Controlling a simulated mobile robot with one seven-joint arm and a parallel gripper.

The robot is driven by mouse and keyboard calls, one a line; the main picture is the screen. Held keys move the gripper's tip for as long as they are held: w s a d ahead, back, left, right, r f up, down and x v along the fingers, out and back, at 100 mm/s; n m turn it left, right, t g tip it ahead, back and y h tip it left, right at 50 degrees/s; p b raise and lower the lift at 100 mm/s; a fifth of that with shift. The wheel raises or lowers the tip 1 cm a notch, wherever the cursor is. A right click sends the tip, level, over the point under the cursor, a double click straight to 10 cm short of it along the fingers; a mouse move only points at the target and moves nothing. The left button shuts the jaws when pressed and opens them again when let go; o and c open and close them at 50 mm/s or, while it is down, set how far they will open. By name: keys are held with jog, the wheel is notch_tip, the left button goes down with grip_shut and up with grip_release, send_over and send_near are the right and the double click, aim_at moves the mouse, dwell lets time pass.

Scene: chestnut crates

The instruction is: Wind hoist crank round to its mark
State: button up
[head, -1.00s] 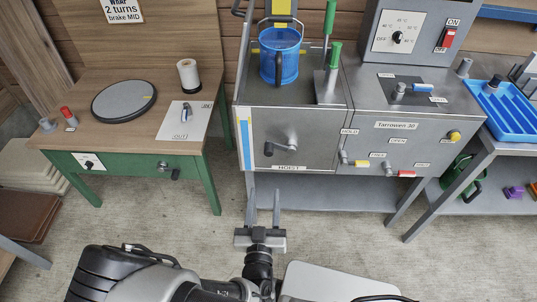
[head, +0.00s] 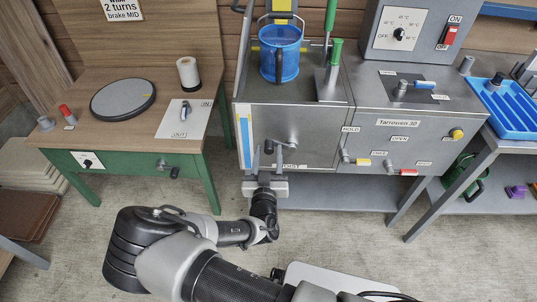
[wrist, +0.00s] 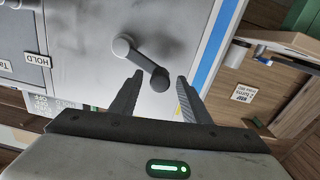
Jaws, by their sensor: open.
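The hoist crank (head: 292,146) is a grey arm on the front of the steel cabinet, its dark handle pointing left in the head view. In the wrist view the crank arm (wrist: 143,57) slants down to its dark round handle (wrist: 160,81). My gripper (head: 267,150) is open, fingers pointing at the panel. In the wrist view my gripper (wrist: 160,78) has one fingertip on each side of the handle, with gaps showing; I cannot tell how deep the handle sits. The HOIST label (head: 290,166) is partly hidden by my gripper. I cannot make out the crank's mark.
A blue bucket (head: 280,63) stands on the cabinet above the crank. A wooden table with green legs (head: 207,185) stands left. Open floor lies in front.

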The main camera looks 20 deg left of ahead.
grip_shut()
jog(key=shift+r, duration=0.1)
